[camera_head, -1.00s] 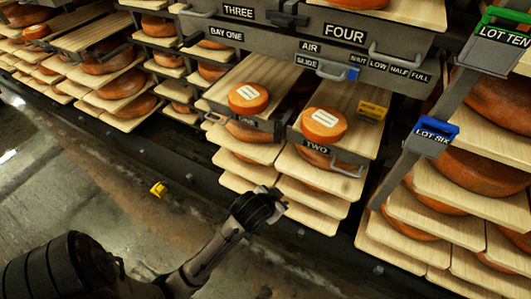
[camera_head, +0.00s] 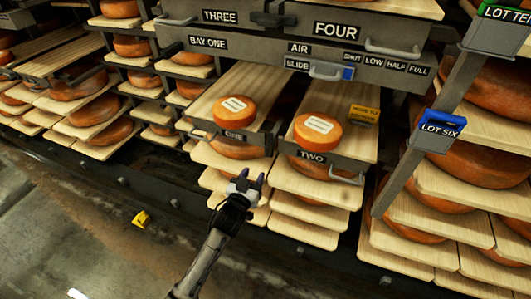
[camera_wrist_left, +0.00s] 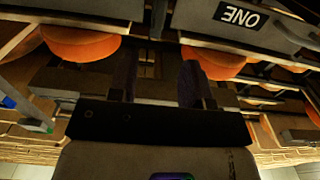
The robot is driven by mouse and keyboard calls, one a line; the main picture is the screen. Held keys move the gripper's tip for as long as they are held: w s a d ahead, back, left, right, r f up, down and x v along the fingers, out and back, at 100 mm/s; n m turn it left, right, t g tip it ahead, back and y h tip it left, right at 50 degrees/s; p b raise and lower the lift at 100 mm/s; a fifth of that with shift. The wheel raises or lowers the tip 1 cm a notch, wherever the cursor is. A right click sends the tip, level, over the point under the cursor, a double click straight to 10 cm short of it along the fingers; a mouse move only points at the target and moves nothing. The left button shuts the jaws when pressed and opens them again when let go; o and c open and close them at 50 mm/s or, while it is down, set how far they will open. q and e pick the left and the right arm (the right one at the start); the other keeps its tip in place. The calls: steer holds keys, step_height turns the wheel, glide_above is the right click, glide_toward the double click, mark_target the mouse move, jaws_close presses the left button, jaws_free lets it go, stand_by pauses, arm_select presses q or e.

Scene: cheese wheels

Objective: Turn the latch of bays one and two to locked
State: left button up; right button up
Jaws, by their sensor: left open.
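In the head view, the tray front marked ONE (camera_head: 235,135) carries a cheese wheel with a white label (camera_head: 235,108). To its right, the tray front marked TWO (camera_head: 313,157) carries another labelled wheel (camera_head: 318,131) and has a pale handle (camera_head: 347,178). My left gripper (camera_head: 250,178) is open and empty, below the gap between these two fronts. In the left wrist view, its two dark fingers (camera_wrist_left: 156,82) stand apart with nothing between them. The ONE plate (camera_wrist_left: 240,15) shows upside down above right. I cannot make out the latches of bays one and two or their positions.
Above are a BAY ONE plate (camera_head: 208,42), THREE and FOUR plates, and an AIR slide handle (camera_head: 326,71). A slanted post with a LOT SIX tag (camera_head: 440,133) stands right. A yellow object (camera_head: 141,219) lies on the floor.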

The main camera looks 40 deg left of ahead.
mark_target(267, 151)
arm_select(q)
steer(key=b+x, duration=0.4)
steer(key=x, duration=0.6)
steer(key=shift+w+f, duration=0.1)
steer(key=shift+f, duration=0.05)
steer(key=shift+b+x, duration=0.3)
steer(key=shift+x, duration=0.6)
jaws_close()
